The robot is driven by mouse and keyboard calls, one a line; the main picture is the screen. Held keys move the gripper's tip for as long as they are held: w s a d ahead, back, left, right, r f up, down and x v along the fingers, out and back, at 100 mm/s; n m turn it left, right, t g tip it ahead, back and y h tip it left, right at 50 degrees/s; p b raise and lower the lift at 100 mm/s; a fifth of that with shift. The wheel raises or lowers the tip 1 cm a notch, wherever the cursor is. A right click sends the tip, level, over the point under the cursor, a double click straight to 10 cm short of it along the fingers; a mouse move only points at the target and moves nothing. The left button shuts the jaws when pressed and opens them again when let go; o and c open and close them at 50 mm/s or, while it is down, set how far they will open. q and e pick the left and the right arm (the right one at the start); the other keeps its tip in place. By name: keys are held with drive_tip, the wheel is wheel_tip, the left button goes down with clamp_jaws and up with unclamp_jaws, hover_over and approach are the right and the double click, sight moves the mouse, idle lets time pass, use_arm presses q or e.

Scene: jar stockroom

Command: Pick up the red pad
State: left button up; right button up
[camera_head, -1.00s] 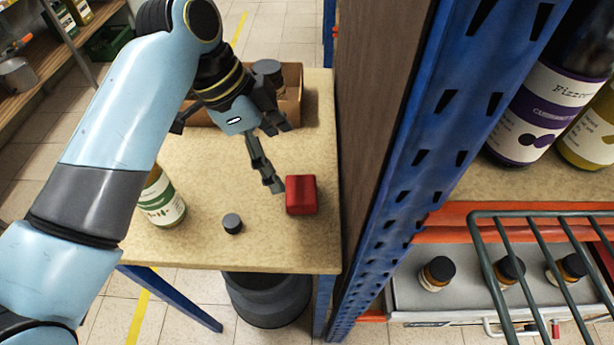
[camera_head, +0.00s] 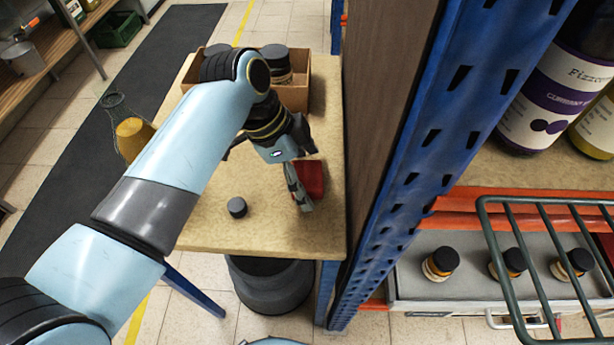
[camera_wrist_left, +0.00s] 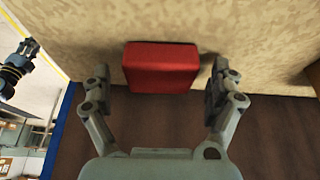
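The red pad (camera_head: 314,178) lies on the wooden tabletop near its right edge, partly hidden by my left gripper (camera_head: 303,187). In the left wrist view the red pad (camera_wrist_left: 160,68) shows between the two open fingers of my left gripper (camera_wrist_left: 159,82). There is a gap on both sides, and neither finger is seen touching it. A small light-blue and dark arm part, likely my right gripper (camera_wrist_left: 22,58), shows at the left edge of the wrist view; its fingers are too small to judge.
A small dark cap (camera_head: 237,207) stands on the tabletop (camera_head: 270,235) left of the pad. A cardboard box (camera_head: 297,97) with dark-lidded jars is at the back. A brown panel (camera_head: 378,100) and blue rack post (camera_head: 425,140) rise close on the right.

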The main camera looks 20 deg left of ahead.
sight(304, 175)
use_arm(q)
drive_tip(key=c, duration=1)
wheel_tip(304, 175, up, 10)
drive_tip(key=shift+r+p, duration=0.1)
drive_tip(key=shift+p, duration=0.35)
drive_tip(key=shift+c, duration=0.2)
